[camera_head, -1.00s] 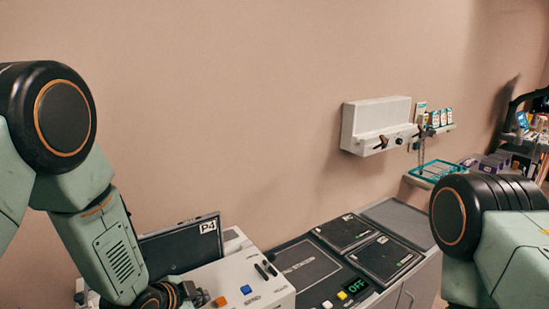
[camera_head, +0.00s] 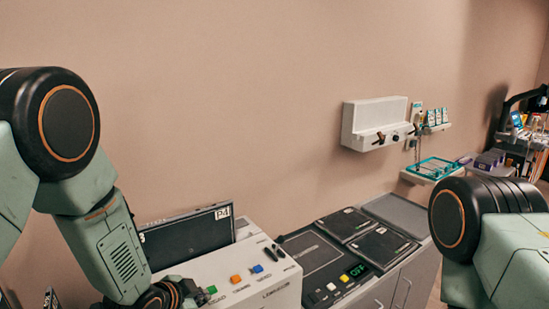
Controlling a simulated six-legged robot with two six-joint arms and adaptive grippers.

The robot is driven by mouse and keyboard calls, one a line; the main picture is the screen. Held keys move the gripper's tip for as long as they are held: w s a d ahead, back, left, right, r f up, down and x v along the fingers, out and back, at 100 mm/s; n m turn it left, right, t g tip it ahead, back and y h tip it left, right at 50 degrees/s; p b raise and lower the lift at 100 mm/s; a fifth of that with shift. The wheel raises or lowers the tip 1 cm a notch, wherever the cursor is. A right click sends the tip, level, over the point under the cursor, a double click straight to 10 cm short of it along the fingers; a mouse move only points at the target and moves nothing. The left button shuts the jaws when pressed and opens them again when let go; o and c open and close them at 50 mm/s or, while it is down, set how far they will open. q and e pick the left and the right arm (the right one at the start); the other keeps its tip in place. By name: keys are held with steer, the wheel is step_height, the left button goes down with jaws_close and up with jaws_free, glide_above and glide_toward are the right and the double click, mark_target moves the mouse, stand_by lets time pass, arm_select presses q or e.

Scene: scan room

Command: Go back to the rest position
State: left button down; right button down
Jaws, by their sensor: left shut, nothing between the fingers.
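My left arm comes in from the left and bends down. Its gripper (camera_head: 188,292) is at the bottom edge, small and dark, beside the front left of the white console (camera_head: 225,272). It is shut and holds nothing; its fingertips are mostly hidden or cut off. My right arm shows only as a dark joint and green link at the lower right. Its gripper is not in view.
The console has green, orange and blue buttons and a dark screen (camera_head: 187,238) marked P4 behind it. A white wall unit (camera_head: 376,112) and teal tray (camera_head: 434,168) are beyond.

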arm_select(q)
steer(key=s+a+f+n+g+y+b, duration=0.1)
steer(key=s+a+f+n+g+b, duration=0.1)
steer(key=s+f+b, duration=0.5)
steer(key=s+a+f+n+g+y+b, duration=0.1)
steer(key=s+f+n+b, duration=0.5)
steer(key=s+f, duration=1.1)
steer(key=s+a+f+n+g+y+b, duration=0.1)
steer(key=s+a+f+n+g+b, duration=0.2)
steer(key=s+f+b, duration=0.6)
steer(key=s+f+n+g, duration=0.1)
steer(key=s+f+g, duration=0.1)
steer(key=s+f, duration=0.1)
steer(key=shift+s+f+g, duration=0.3)
steer(key=shift+s, duration=0.1)
